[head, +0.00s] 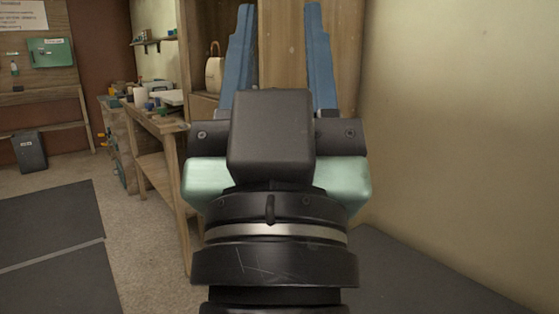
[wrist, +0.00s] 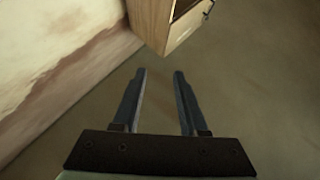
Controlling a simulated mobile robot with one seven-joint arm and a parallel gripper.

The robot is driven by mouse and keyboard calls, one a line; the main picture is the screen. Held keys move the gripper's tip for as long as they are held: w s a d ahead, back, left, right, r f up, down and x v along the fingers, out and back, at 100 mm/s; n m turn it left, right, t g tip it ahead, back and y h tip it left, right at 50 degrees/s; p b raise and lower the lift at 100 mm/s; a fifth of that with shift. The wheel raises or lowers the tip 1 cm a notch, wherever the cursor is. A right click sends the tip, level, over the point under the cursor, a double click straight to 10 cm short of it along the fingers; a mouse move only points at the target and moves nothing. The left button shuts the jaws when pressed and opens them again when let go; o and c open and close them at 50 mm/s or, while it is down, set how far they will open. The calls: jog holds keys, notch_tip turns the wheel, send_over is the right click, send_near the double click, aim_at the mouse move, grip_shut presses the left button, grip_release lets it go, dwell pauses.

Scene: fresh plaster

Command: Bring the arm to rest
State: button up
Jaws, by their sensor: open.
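My gripper (head: 279,55) is raised in the middle of the head view, with its two blue fingers pointing up and spread apart. Nothing is between the fingers. The wrist view also shows my gripper (wrist: 160,75) open and empty, above bare floor (wrist: 235,90). My dark wrist and the pale green gripper body fill the lower middle of the head view and hide what lies behind them.
A wooden cabinet (head: 345,50) stands behind the fingers; a wooden cabinet also shows at the top of the wrist view (wrist: 155,25). A wall (head: 460,130) is close on the right. A cluttered workbench (head: 150,118) stands left. Dark mats (head: 45,225) lie on open floor at left.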

notch_tip(320, 180, up, 39)
jog(key=s+p, duration=0.2)
jog(key=p, duration=3.5)
jog(key=shift+t, duration=0.4)
jog(key=shift+s+f, duration=0.1)
